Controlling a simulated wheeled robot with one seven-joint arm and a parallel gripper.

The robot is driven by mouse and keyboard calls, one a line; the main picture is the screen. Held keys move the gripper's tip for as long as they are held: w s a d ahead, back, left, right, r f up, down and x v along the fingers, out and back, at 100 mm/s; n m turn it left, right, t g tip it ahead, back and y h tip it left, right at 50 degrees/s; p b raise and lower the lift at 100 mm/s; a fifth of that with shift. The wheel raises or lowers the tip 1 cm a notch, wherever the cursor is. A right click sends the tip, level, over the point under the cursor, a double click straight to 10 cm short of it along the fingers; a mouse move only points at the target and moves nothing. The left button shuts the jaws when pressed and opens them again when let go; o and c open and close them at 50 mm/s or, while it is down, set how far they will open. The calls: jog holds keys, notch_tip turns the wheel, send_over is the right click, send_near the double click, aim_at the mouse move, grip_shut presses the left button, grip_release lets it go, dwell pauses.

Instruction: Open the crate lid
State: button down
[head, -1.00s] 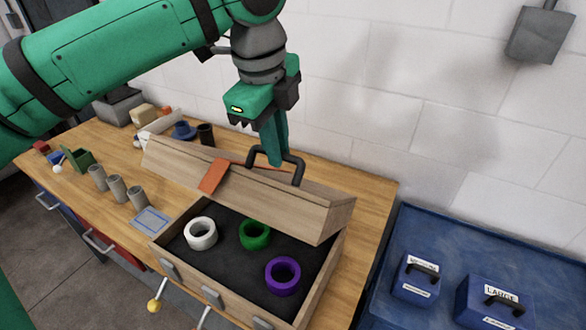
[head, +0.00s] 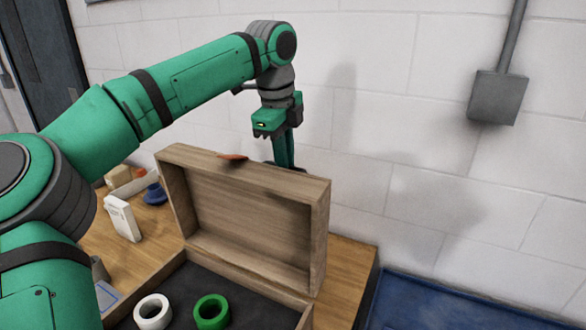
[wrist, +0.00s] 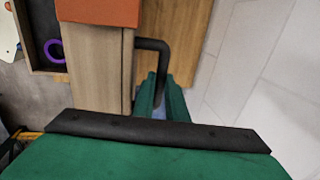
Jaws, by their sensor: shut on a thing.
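The wooden crate lid (head: 250,215) stands about upright at the back of the crate (head: 165,275) in the head view, its hollow inside facing the camera. My gripper (head: 284,160) is behind the lid's top edge, its fingertips hidden there. In the wrist view my gripper (wrist: 172,98) is shut on the black lid handle (wrist: 152,46). An orange tab (head: 233,157) sits on the lid's upper edge. Inside the open crate a white ring (head: 153,311) and a green ring (head: 211,312) lie on dark lining. A purple ring (wrist: 54,51) shows in the wrist view.
A white box (head: 122,218) and a blue object (head: 154,193) stand on the wooden bench (head: 345,275) left of the crate. The white block wall (head: 400,130) is close behind my gripper. A blue surface (head: 450,300) lies at the lower right.

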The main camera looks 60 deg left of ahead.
jog(key=shift+w+a, duration=0.45)
jog(key=shift+w, duration=0.25)
jog(key=c, duration=1.8)
grip_release()
jog(key=shift+o, duration=0.2)
jog(key=shift+s+f, duration=0.1)
jog(key=shift+f, duration=0.05)
